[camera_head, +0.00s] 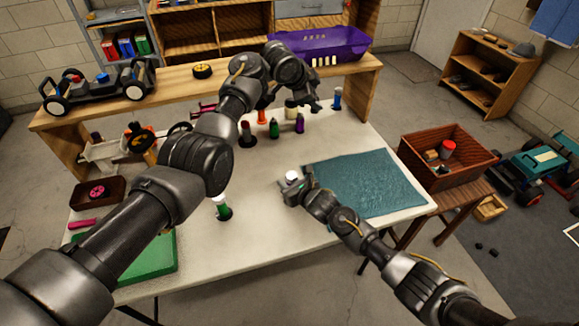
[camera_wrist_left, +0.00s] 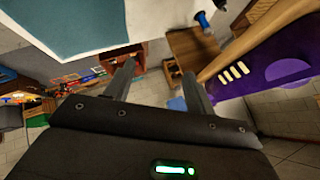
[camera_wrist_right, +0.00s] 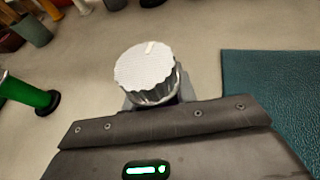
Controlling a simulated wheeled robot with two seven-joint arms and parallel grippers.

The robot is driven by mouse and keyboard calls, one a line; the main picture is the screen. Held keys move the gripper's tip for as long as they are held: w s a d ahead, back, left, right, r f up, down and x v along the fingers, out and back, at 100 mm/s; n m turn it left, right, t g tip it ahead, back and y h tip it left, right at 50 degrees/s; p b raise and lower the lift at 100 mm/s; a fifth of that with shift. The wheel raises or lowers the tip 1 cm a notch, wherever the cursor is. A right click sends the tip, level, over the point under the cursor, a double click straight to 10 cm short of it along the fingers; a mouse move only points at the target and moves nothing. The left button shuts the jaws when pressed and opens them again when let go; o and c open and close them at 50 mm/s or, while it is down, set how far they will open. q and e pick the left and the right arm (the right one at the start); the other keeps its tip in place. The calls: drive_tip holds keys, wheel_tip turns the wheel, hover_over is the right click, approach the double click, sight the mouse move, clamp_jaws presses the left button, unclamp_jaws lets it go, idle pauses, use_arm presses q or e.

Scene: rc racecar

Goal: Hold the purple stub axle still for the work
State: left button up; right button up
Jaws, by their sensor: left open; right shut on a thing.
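A small upright purple piece (camera_head: 299,123) stands at the back of the white table among other coloured pieces. I cannot tell for sure whether it is the stub axle. My left gripper (camera_head: 317,103) is over the table's back, near that piece. It is open and empty in the left wrist view (camera_wrist_left: 157,82). My right gripper (camera_head: 295,190) is low over the table beside the blue mat, shut on a white-topped part (camera_head: 292,177). In the right wrist view this part shows a round ridged top (camera_wrist_right: 146,72); its lower body is hidden by the gripper.
The blue mat (camera_head: 365,183) is bare. A green tray (camera_head: 150,262) is at the front left. A wooden crate (camera_head: 447,158) stands right of the table.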

use_arm(q)
drive_tip(key=a+f+n+y, duration=0.1)
drive_tip(key=a+f+n, duration=0.2)
drive_tip(key=n, duration=0.3)
drive_tip(key=n+g+y, duration=0.1)
drive_tip(key=n+g, duration=0.8)
drive_tip(key=n, duration=1.3)
approach(291, 174)
drive_tip(key=x, duration=0.8)
drive_tip(key=shift+s+f, duration=0.1)
drive_tip(key=shift+s, duration=0.05)
drive_tip(key=c, duration=1)
drive_tip(key=shift+m+y, duration=0.3)
drive_tip(key=shift+m, duration=0.1)
